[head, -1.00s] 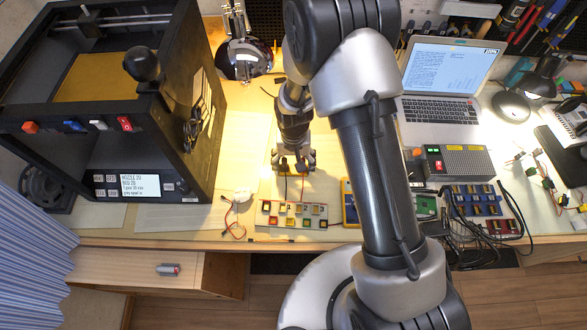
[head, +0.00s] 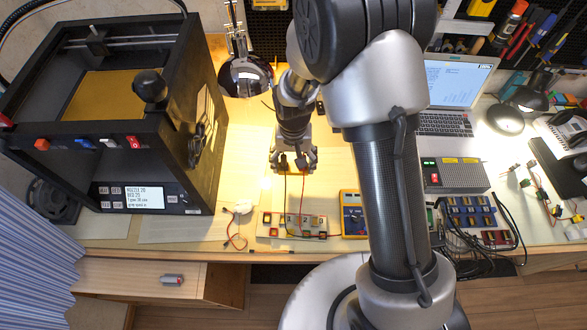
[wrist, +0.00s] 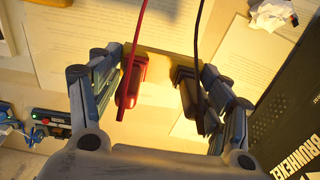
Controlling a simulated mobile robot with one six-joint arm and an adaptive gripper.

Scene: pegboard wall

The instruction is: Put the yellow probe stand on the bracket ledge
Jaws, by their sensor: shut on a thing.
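My gripper (head: 293,166) hangs over the bench, left of the middle in the head view. In the wrist view my gripper (wrist: 160,75) has its two fingers closed in on either side of the yellow probe stand (wrist: 157,62). The stand shows as a yellow strip between the fingertips. A red probe (wrist: 131,82) and a black probe (wrist: 187,90) sit in it, with a lead running from each. In the head view the stand is mostly hidden by the fingers. I cannot make out the bracket ledge in either view.
A black 3D printer (head: 118,130) stands left and a lamp (head: 246,76) behind. A small-parts tray (head: 270,231) and a yellow multimeter (head: 354,213) lie near the front edge. A power supply (head: 455,176) and laptop (head: 455,85) are right. Paper-covered bench lies under my gripper.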

